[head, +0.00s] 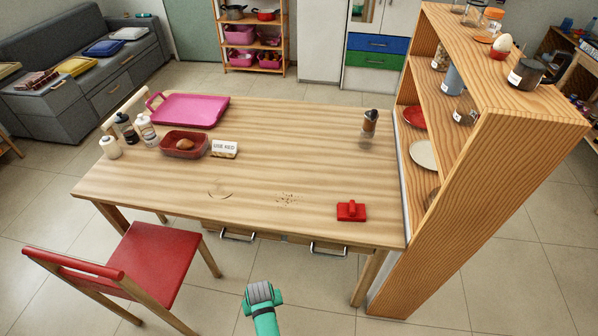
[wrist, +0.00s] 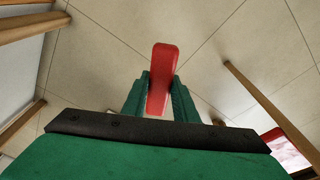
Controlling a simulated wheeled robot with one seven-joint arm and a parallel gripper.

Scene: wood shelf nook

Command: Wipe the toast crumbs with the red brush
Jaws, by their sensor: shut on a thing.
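My gripper (wrist: 158,98) is shut on a long red piece with a rounded end, which looks like the red brush (wrist: 162,62). It sticks out past the green fingers over the floor; no bristles show. In the head view my arm's end (head: 262,292) is low in front of the table, and the held piece is hidden there. Toast crumbs (head: 288,198) lie scattered on the table (head: 255,150) near its front edge. Right of them rests a second red item (head: 351,211), a flat block with a raised grip. A thin dark curved mark (head: 219,194) lies left of the crumbs.
A pink tray (head: 188,110), a red bin (head: 184,145), a "USE RED" sign (head: 224,149) and several bottles stand at the table's left. A shaker (head: 369,124) stands at the back right. A wooden shelf (head: 470,165) borders the right; a red chair (head: 150,258) stands front left.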

